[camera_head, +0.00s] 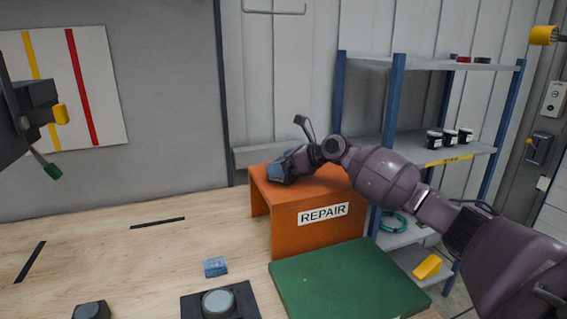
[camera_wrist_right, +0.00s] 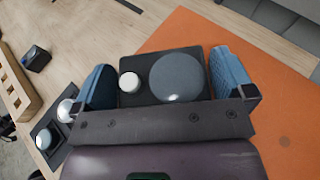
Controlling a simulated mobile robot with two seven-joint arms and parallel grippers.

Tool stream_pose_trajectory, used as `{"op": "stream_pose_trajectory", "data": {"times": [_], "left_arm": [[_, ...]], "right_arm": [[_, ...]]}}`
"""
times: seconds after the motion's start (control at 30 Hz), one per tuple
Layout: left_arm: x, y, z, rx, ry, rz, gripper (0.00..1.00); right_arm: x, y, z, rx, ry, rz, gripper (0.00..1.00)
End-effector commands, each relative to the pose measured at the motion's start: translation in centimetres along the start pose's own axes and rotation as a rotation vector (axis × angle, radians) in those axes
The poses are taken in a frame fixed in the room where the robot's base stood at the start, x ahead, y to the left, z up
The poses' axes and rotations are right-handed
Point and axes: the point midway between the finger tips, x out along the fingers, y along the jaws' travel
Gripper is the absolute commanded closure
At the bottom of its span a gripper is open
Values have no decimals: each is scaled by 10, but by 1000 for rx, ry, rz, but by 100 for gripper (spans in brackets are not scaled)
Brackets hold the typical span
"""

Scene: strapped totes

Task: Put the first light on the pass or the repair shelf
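My right gripper (camera_head: 284,166) is over the top of the orange REPAIR shelf (camera_head: 283,218), near its left end. In the right wrist view its blue fingers (camera_wrist_right: 165,78) stand at the two sides of a light (camera_wrist_right: 178,77) with a black square base, a large grey dome and a small white knob. The fingers appear to clasp the base. Orange shelf top (camera_wrist_right: 275,80) shows beneath and to the right. Whether the base touches the shelf is unclear.
A green pad (camera_head: 345,285) lies before the shelf. A black base with a grey dome (camera_head: 218,302), a blue block (camera_head: 215,266) and a dark block (camera_head: 90,311) are on the wooden table (camera_head: 130,265). A blue rack (camera_head: 397,105) stands behind my right arm. The table's left half is mostly clear.

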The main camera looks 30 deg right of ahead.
Motion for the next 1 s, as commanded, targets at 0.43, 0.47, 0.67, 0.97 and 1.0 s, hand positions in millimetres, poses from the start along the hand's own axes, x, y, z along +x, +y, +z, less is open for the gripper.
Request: {"op": "stream_pose_trajectory", "data": {"times": [0.43, 0.47, 0.67, 0.97, 1.0], "left_arm": [[-1, 0, -7, 0, 8, 0, 57], [-1, 0, -8, 1, 9, 0, 57], [-2, -1, -14, 1, 16, 0, 57], [-3, -1, -18, 1, 20, 0, 57], [-4, -1, -18, 1, 20, 0, 57]], "right_arm": [[-36, 0, 3, -1, 1, -2, 0], [-41, -1, 2, 0, 1, -2, 0], [-78, 0, 2, 0, 2, -2, 0], [-114, 0, 2, 0, 1, 0, 0], [-117, 0, 2, 0, 1, 0, 0]]}}
